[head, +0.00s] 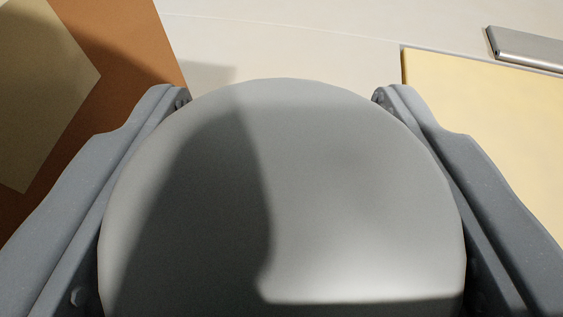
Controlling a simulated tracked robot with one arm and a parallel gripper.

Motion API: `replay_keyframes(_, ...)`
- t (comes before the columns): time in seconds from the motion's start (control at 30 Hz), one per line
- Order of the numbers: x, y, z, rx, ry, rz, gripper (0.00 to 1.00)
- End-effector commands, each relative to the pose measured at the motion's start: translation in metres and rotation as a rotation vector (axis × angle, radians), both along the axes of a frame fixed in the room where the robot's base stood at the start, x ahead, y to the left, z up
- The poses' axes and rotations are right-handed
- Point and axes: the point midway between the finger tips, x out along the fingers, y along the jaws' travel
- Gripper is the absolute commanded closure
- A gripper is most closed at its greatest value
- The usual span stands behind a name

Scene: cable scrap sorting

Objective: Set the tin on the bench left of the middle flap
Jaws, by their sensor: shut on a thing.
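My gripper (281,97) is shut on a grey round-topped thing, which I take to be the tin (340,180). One finger is on its left side and one on its right. The tin fills the middle and bottom of the head view, and a dark shadow lies across its left half. Its lower end is out of view, so I cannot tell whether it touches the surface below. A pale yellow flat panel (490,110) lies to the right; I cannot tell whether it is a flap.
A pale bench surface (300,45) runs behind the tin. An orange-brown panel (125,50) with a tan square (45,90) on it is at the left. A grey metal bar (525,48) lies at the top right. The pale strip between the panels looks clear.

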Motion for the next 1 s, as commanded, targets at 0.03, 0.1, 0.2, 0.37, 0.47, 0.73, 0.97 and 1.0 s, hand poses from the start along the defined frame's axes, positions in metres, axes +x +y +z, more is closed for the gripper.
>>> replay_keyframes(0.03, 0.000, 0.000, 0.001, 0.000, -0.001, 0.000, 0.79)
replay_keyframes(0.1, 0.000, 0.000, 0.000, 0.000, 0.000, 0.000, 0.79)
replay_keyframes(0.2, 0.000, 0.000, -0.003, 0.000, 0.001, 0.000, 0.47)
replay_keyframes(0.37, 0.000, 0.000, -0.002, 0.000, 0.001, 0.001, 0.28)
replay_keyframes(0.47, 0.000, 0.001, -0.002, 0.000, 0.001, 0.001, 0.28)
replay_keyframes(0.73, -0.007, 0.001, 0.004, 0.001, 0.001, 0.001, 0.28)
replay_keyframes(0.97, -0.039, 0.004, 0.016, 0.001, 0.001, 0.002, 0.28)
replay_keyframes(1.0, -0.046, 0.005, 0.019, 0.001, 0.000, 0.002, 0.28)
